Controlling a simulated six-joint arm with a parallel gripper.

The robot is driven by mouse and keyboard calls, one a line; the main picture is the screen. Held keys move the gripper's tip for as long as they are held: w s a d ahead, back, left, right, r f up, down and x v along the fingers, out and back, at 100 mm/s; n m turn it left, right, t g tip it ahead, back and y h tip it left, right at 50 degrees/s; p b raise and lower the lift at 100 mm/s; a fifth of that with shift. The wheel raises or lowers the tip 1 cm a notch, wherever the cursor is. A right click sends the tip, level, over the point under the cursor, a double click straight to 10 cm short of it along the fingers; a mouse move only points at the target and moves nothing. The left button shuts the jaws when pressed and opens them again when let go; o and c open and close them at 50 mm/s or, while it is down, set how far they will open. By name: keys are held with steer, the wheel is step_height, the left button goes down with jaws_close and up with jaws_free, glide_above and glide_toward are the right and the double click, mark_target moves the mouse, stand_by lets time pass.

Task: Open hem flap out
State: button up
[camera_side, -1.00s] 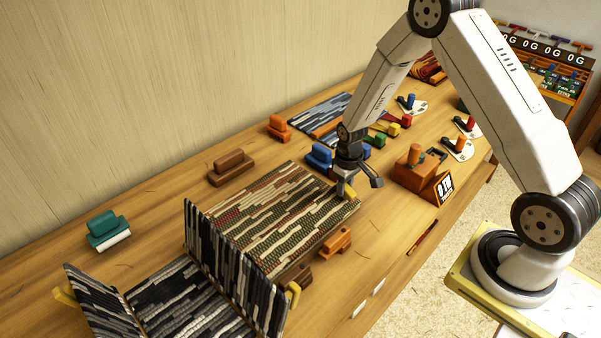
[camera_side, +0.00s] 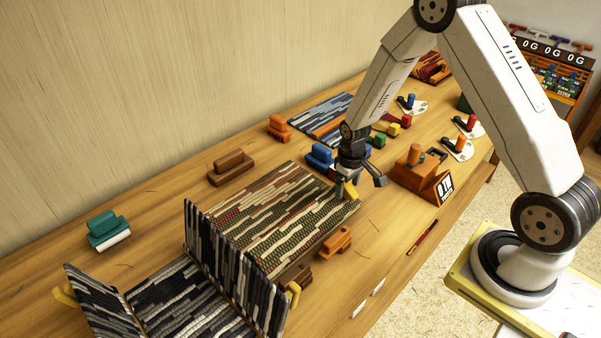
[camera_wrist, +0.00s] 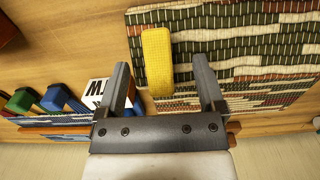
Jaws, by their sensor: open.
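A flat woven mat (camera_side: 280,215) in green, tan and red stripes lies on the table. A yellow tab (camera_side: 349,190) stands at its right corner. My open gripper (camera_side: 358,182) is at this tab. In the wrist view the yellow tab (camera_wrist: 157,62) shows between the two spread fingers of my gripper (camera_wrist: 162,78), with a gap on each side. The striped mat (camera_wrist: 235,45) lies behind it. A black and grey mat (camera_side: 190,300) at the front left has two raised flaps. The taller flap (camera_side: 235,265) stands beside the striped mat, with a yellow tab (camera_side: 293,294) at its edge.
Orange (camera_side: 336,243) and brown (camera_side: 230,168) blocks sit beside the striped mat. A blue block (camera_side: 319,157) stands close behind my gripper. An orange box (camera_side: 415,172) with a sign is to its right. The table's front right strip is mostly clear.

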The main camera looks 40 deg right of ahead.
steer(key=shift+r, duration=3.3)
step_height(320, 180, up, 8)
steer(key=shift+f, duration=0.1)
